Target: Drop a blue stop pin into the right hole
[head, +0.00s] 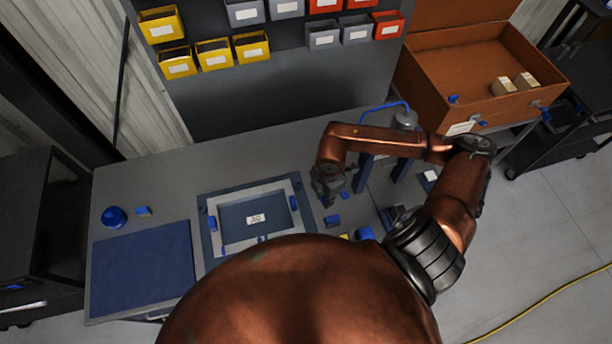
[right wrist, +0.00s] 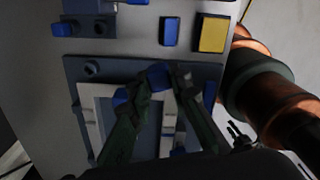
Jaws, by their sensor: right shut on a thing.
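My right gripper (head: 328,199) is above the bench, by the right edge of a blue-grey fixture plate (head: 308,213). In the right wrist view, its two dark fingers (right wrist: 158,82) come together on a small blue pin (right wrist: 158,74), whose lower part I cannot see clearly. The pin shows over the fixture plate (right wrist: 120,66). A dark round hole (right wrist: 90,69) shows near the plate's corner in that view; the other hole is not visible, perhaps hidden by the fingers. A pale frame (head: 287,188) with blue pieces lies on the plate. My left gripper is not in view.
Loose blue blocks (head: 332,220) lie right of the plate, and a yellow-topped block (right wrist: 212,34) sits near them. A blue mat (head: 143,262) and a blue round object (head: 114,217) are at the left. An orange-brown case (head: 440,75) stands at the back right.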

